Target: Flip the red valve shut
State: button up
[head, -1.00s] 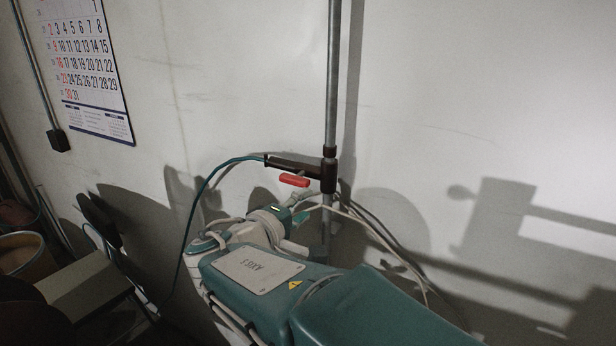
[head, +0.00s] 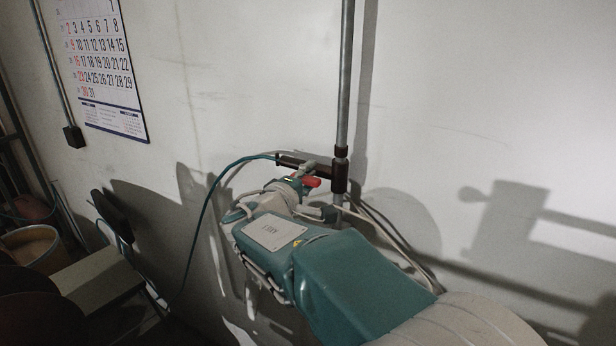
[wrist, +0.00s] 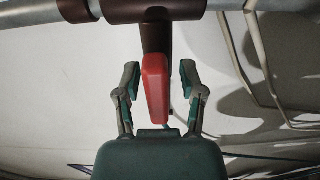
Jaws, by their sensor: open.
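The red valve handle (wrist: 155,88) shows in the wrist view between the two fingers of my open gripper (wrist: 160,82), with a gap on either side. In the head view the red handle (head: 312,182) is partly hidden by my gripper (head: 308,172). The handle belongs to a dark brown pipe fitting (head: 340,172) on a vertical grey pipe (head: 347,75) along the wall. A dark branch pipe (head: 290,161) runs left from the fitting, with a green hose on its end.
A green hose (head: 207,205) curves down left of my arm, and pale cables (head: 395,235) hang below the fitting. A calendar (head: 98,65) hangs on the wall at left. A bench (head: 97,280) and a bucket (head: 30,250) stand at lower left. The wall to the right is clear.

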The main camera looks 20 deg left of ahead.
jog(key=shift+c, duration=0.3)
grip_shut()
jog(key=shift+n, duration=0.3)
jog(key=n, duration=0.3)
jog(key=shift+f+n, duration=0.1)
jog(key=shift+n, duration=0.2)
jog(key=n, duration=1)
jog(key=shift+d+n, duration=0.1)
jog(key=shift+n, duration=0.2)
jog(key=shift+r+n, duration=0.15)
jog(key=shift+n, duration=0.6)
jog(key=shift+r+n, duration=0.15)
jog(key=shift+n, duration=0.6)
